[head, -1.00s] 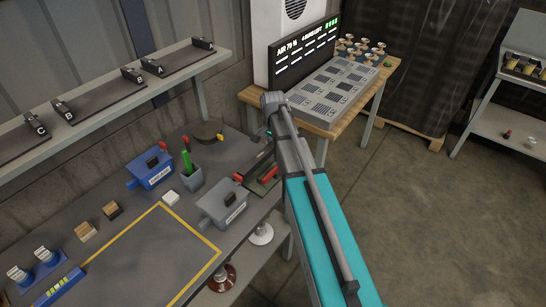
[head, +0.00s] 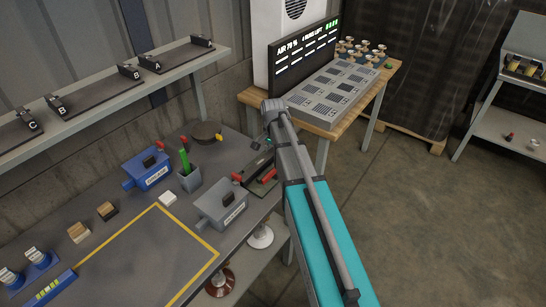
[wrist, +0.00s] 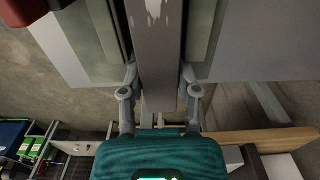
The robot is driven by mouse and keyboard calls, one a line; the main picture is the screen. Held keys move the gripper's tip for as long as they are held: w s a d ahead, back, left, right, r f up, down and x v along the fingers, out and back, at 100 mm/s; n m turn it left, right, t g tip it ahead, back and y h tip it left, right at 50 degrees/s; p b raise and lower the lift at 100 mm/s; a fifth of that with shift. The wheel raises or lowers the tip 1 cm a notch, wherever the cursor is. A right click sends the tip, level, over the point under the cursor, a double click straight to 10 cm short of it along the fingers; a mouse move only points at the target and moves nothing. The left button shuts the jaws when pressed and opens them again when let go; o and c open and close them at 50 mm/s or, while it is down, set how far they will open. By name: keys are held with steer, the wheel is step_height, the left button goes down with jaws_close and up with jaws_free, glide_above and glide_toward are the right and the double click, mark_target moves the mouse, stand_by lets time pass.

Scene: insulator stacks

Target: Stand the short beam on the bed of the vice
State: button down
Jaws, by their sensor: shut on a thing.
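My gripper (wrist: 160,100) is shut on a long grey beam (wrist: 157,40), with one finger on each side of it. In the wrist view the beam runs from between the fingers up past the top edge. Grey-green blocks of the vice (wrist: 201,30) show on both sides of the beam. I cannot tell whether the beam touches the vice bed. In the head view the vice (head: 262,181) stands near the bench's right end, with red parts by it. My arm and the beam hide part of it. My gripper (head: 264,147) is small and dark there, above the vice.
A yellow-edged area (head: 150,250) on the bench is clear. A wooden table (head: 318,126) with a screen panel stands behind my arm.

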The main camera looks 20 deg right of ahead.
steer(key=shift+f, duration=0.25)
steer(key=shift+c, duration=1.6)
jaws_free()
steer(key=shift+r, duration=0.1)
step_height(320, 180, up, 12)
steer(key=p, duration=1.2)
steer(key=s+a+n, duration=0.3)
steer(key=s+n, duration=0.2)
steer(key=s, duration=0.4)
steer(key=s+a+n, duration=0.4)
steer(key=s+n, duration=0.1)
steer(key=s, duration=0.5)
steer(key=shift+n, duration=0.4)
